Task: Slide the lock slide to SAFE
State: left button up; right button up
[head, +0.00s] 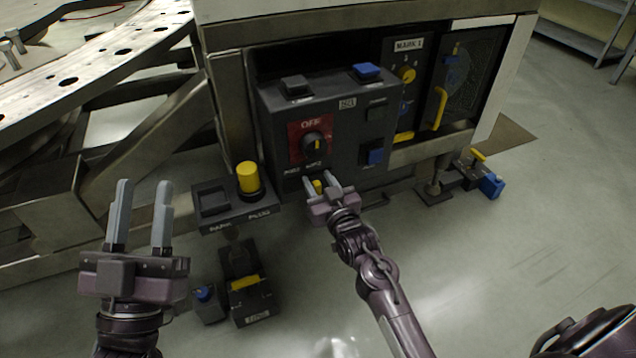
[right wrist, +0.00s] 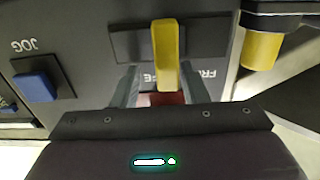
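The lock slide has a yellow handle (head: 318,186), low on the front of the dark control box (head: 345,125). In the right wrist view the yellow handle (right wrist: 168,50) stands out from a dark plate, between the fingers of my right gripper (right wrist: 165,92). A gap shows on each side of it. The labels beside the slide are partly hidden by the fingers and handle. In the head view my right gripper (head: 322,184) is at the box's lower edge and partly covers the slide. My left gripper (head: 138,215) is open and empty, away from the box.
A blue button (head: 374,155) is to the right.

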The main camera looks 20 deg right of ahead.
aim_at(320, 186)
jog(key=shift+a, duration=0.1)
jog(key=s+p, duration=0.1)
jog(key=s, duration=0.2)
jog(key=shift+s, duration=0.15)
pick_arm(q)
notch_tip(320, 186, down, 15)
jog(key=w+d+g+y+p, duration=0.1)
jog(key=g+y, duration=0.2)
jog(key=g, duration=0.4)
jog(key=shift+w+d+g, duration=0.2)
jog(key=shift+d+g, duration=0.1)
pick_arm(e)
jog(key=shift+s, duration=2.25)
